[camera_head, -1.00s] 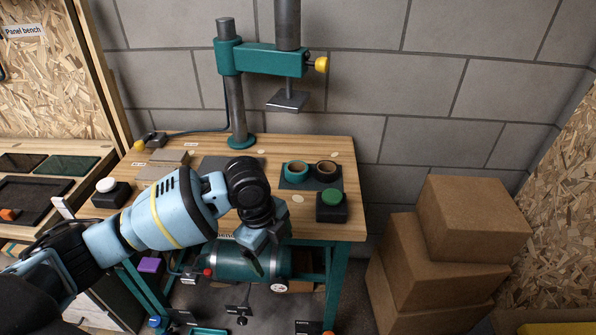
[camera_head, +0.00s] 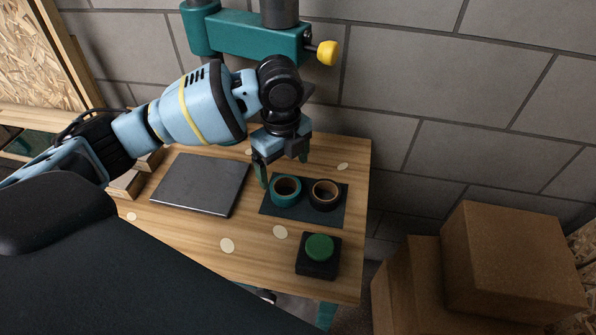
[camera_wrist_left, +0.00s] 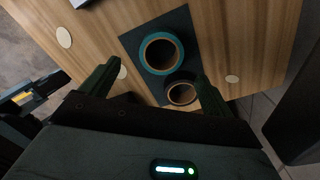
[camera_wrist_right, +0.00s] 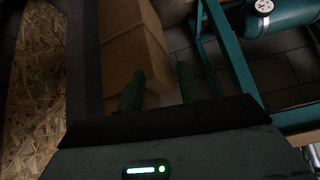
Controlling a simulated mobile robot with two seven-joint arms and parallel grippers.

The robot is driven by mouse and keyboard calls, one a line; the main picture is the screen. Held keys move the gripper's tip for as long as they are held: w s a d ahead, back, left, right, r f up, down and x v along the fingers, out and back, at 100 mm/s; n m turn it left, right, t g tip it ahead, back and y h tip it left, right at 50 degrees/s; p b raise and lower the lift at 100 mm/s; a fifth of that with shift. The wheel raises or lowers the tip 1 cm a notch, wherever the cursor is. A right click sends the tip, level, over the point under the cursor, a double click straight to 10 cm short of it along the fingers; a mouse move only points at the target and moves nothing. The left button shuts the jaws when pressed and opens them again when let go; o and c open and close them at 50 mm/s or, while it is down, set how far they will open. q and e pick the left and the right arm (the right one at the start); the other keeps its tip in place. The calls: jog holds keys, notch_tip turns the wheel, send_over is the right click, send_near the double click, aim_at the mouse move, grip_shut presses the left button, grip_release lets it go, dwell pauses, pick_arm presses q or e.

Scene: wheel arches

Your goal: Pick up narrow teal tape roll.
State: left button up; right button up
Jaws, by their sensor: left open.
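The teal tape roll (camera_head: 286,191) lies flat on a dark mat (camera_head: 334,211) on the wooden bench. A black tape roll (camera_head: 325,195) lies on the mat just to its right. In the left wrist view the teal roll (camera_wrist_left: 161,54) and the black roll (camera_wrist_left: 181,93) show between and beyond the fingers. My left gripper (camera_head: 283,170) is open and empty, above and behind the teal roll, its fingers pointing down. My right gripper (camera_wrist_right: 160,85) shows only in its own wrist view, with its two fingers apart and nothing between them.
A black box with a green button (camera_head: 319,247) stands in front of the mat. A dark flat plate (camera_head: 201,183) lies to the left. The teal press arm (camera_head: 245,38) stands behind my left arm. Cardboard boxes (camera_head: 512,262) are stacked right of the bench.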

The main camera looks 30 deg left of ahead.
aim_at(284, 176)
pick_arm(q)
jog(key=shift+s+f, duration=0.2)
jog(key=shift+f, duration=1.05)
jog(key=shift+w+f, duration=0.15)
jog(key=shift+f, duration=0.35)
notch_tip(284, 176, down, 4)
jog(key=shift+w+f+b, duration=0.1)
jog(key=shift+b, duration=0.25)
pick_arm(e)
jog(key=shift+s+f, duration=0.45)
